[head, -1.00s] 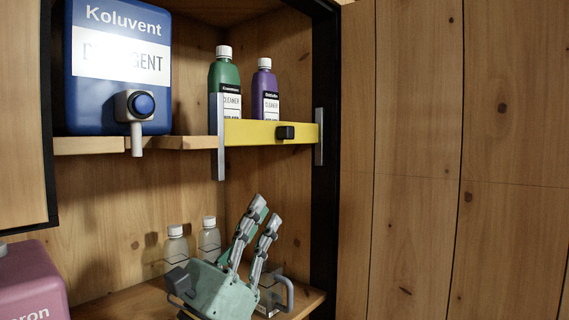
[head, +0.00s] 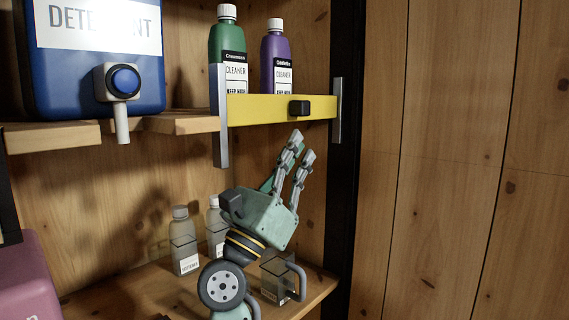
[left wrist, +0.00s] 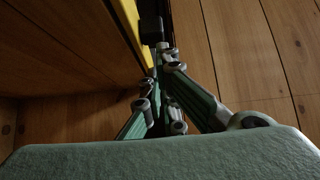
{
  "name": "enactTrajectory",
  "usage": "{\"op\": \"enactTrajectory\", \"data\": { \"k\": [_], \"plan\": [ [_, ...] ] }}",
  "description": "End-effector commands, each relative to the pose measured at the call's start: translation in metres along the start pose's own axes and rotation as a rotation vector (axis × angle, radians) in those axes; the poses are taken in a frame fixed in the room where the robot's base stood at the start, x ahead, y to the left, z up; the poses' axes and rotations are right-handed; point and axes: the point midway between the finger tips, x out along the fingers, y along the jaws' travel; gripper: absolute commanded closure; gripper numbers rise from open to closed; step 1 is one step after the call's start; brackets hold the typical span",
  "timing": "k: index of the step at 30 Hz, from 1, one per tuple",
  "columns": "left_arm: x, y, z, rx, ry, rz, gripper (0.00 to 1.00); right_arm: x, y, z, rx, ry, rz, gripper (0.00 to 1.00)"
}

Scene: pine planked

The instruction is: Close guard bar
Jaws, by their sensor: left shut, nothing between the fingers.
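The yellow guard bar (head: 262,108) lies level across the front of the upper shelf, reaching from a grey metal post (head: 219,115) to a grey plate (head: 337,110) on the dark cabinet frame. A black knob (head: 299,108) sticks out of its face near the right end. My left gripper (head: 303,146) is shut and empty, pointing up just below the bar near the knob. In the left wrist view the fingers (left wrist: 165,60) lie close to the yellow bar (left wrist: 127,22) and black knob (left wrist: 151,27); contact is unclear. My right gripper is not in view.
Behind the bar stand a green bottle (head: 228,50) and a purple bottle (head: 275,60). A blue detergent tank (head: 95,65) with a tap sits left on the shelf. Below are small bottles (head: 182,240) and a clear mug (head: 275,278). A plank wall (head: 450,150) is at right.

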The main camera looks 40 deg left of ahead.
Motion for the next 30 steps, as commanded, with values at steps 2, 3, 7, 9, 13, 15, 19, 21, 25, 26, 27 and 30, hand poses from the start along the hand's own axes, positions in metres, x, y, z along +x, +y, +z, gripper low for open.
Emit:
{"op": "enactTrajectory", "data": {
  "k": [2,3,7,9,13,15,19,21,25,26,27,30],
  "plan": [
    [0.011,0.000,0.002,-0.001,-0.001,0.000,1.00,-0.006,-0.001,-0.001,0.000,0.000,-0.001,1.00],
    [0.015,0.000,0.002,0.000,-0.001,0.000,1.00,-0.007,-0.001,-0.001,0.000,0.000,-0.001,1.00],
    [0.020,0.000,0.000,0.001,-0.001,0.000,1.00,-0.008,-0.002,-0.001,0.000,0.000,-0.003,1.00],
    [0.020,0.000,0.000,0.001,0.000,0.000,1.00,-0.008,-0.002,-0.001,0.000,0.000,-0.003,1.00],
    [0.020,0.000,0.000,0.001,0.000,0.000,1.00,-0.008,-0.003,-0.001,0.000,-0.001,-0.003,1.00],
    [0.020,0.000,0.000,0.001,0.000,0.000,1.00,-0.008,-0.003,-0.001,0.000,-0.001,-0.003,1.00],
    [0.022,0.000,0.002,0.001,0.000,0.000,1.00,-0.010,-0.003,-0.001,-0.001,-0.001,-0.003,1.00],
    [0.025,0.000,0.005,0.001,-0.001,0.000,1.00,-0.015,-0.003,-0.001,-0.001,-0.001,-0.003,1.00],
    [0.036,0.000,0.016,0.000,-0.001,0.000,1.00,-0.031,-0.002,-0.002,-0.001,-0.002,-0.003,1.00],
    [0.039,0.000,0.019,0.000,-0.001,0.000,1.00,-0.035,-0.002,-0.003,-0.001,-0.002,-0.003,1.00],
    [0.042,0.000,0.023,0.000,-0.001,0.000,1.00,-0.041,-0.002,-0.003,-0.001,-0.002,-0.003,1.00],
    [0.050,0.000,0.030,0.000,-0.001,0.001,1.00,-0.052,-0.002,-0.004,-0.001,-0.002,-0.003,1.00]
  ]
}}
